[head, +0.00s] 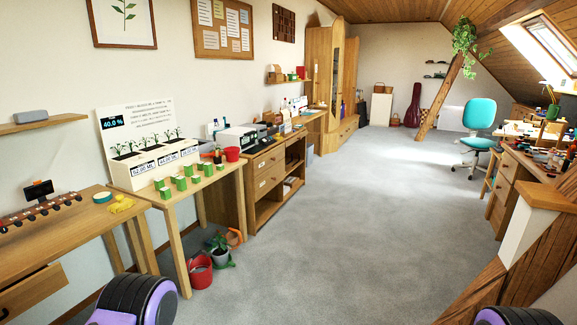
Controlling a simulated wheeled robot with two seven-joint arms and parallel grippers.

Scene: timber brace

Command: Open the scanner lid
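A pale box-shaped device with a dark top (237,139) stands on the wooden cabinet along the left wall, well ahead of me. It may be the scanner, but it is too small and far to be sure. I cannot tell a lid on it or whether it is open. Neither of my grippers shows in the head view. Only rounded purple and black parts of mine show at the bottom left and bottom right.
A table with seedling planters (152,164) and green boxes stands nearer on the left. A red bucket (200,272) and a potted plant (220,252) are on the floor beside it. A timber brace (533,235) is at right. The grey carpet (350,215) between is clear.

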